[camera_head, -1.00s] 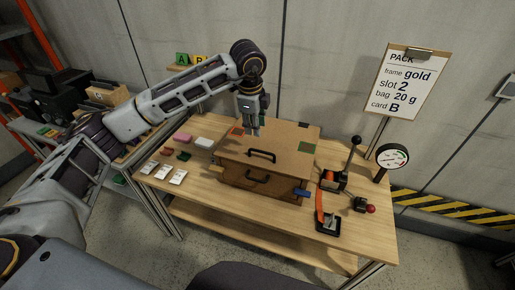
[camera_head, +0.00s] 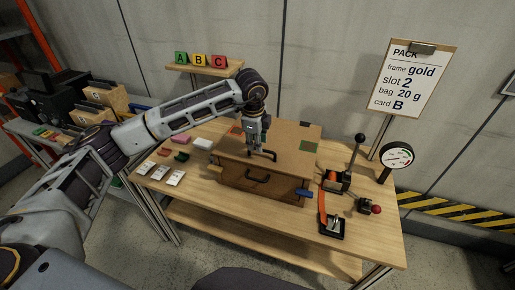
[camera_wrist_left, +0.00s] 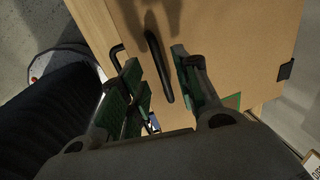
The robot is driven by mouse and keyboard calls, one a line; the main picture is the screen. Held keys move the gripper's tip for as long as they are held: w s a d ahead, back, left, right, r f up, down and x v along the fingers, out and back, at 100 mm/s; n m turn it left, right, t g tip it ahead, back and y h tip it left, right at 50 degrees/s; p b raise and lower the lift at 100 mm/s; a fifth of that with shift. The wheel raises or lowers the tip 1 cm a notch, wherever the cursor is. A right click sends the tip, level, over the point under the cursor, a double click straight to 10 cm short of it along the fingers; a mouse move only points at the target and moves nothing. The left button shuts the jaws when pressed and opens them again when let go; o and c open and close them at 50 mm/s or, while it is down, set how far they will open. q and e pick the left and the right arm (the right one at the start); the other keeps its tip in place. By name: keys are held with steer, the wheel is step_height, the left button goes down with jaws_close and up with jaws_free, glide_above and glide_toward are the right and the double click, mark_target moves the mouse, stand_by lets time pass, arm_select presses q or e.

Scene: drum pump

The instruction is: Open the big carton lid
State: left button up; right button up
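The big carton (camera_head: 232,176) is a brown box on the wooden table, with its flat lid (camera_head: 287,138) closed. A black bar handle (camera_head: 268,156) sits on the lid, and another black handle (camera_head: 257,179) is on the front face. My left gripper (camera_head: 258,153) points down at the lid handle and partly hides it. In the left wrist view, the lid handle (camera_wrist_left: 160,68) shows between the two green-padded fingers of the open left gripper (camera_wrist_left: 157,62). Whether the fingers touch the handle cannot be told. My right gripper is not in view.
White cards (camera_head: 174,178) and small coloured blocks (camera_head: 180,140) lie left of the carton. A lever device (camera_head: 337,180), a gauge (camera_head: 397,157) and a red-knobbed device (camera_head: 370,207) stand at right. A shelf (camera_head: 205,68) holds A, B, C signs behind.

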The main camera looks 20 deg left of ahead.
arm_select(q)
steer(key=shift+w+f+b, duration=0.2)
steer(key=shift+f+b, duration=0.1)
steer(key=shift+f, duration=0.9)
steer(key=c, duration=0.4)
jaws_close()
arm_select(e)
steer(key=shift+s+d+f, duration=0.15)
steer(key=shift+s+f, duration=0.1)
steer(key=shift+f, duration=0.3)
